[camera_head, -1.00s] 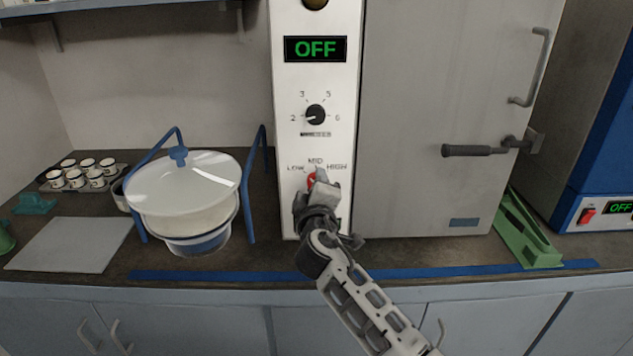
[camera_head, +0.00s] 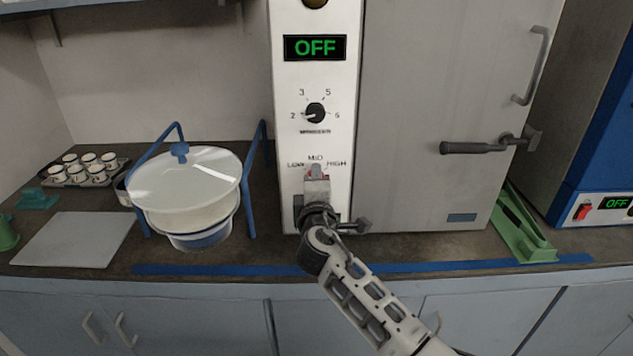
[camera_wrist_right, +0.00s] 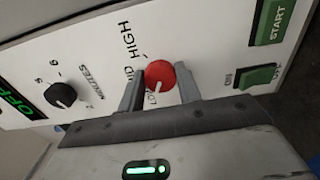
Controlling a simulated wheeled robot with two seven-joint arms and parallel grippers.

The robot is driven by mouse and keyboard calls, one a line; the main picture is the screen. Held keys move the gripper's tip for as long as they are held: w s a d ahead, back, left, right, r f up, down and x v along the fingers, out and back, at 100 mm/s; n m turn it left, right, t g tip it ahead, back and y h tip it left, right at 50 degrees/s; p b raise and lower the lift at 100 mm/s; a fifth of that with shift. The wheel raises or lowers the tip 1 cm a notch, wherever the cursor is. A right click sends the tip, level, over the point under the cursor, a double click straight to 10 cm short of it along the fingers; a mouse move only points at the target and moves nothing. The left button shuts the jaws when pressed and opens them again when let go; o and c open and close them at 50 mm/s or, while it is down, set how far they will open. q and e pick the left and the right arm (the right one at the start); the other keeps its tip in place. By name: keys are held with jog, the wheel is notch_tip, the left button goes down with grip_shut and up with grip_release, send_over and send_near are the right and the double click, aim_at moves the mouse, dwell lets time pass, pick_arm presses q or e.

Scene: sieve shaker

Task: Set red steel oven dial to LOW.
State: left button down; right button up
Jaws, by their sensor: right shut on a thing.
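The red dial (camera_wrist_right: 159,75) sits on the white panel of the steel oven (camera_head: 440,130), below the LOW, MID and HIGH marks. My right gripper (camera_head: 317,176) reaches up to it from below and is shut on it. In the right wrist view the right gripper (camera_wrist_right: 160,90) has one finger on each side of the dial, and the dial's red face shows between them. The fingers partly cover the MID and LOW lettering there. My left gripper is not in view.
Above it are a black minutes dial (camera_head: 315,113) and a display reading OFF (camera_head: 315,48). Green START and ON/OFF switches (camera_wrist_right: 257,77) lie beside the red dial. A lidded white vessel (camera_head: 190,190) with blue bars stands left of the oven; a green tray (camera_head: 525,225) stands right.

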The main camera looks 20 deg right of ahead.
jog(key=shift+f, duration=0.1)
jog(key=o, duration=1)
jog(key=shift+s, duration=0.1)
jog(key=b+v, duration=0.2)
jog(key=v, duration=1.4)
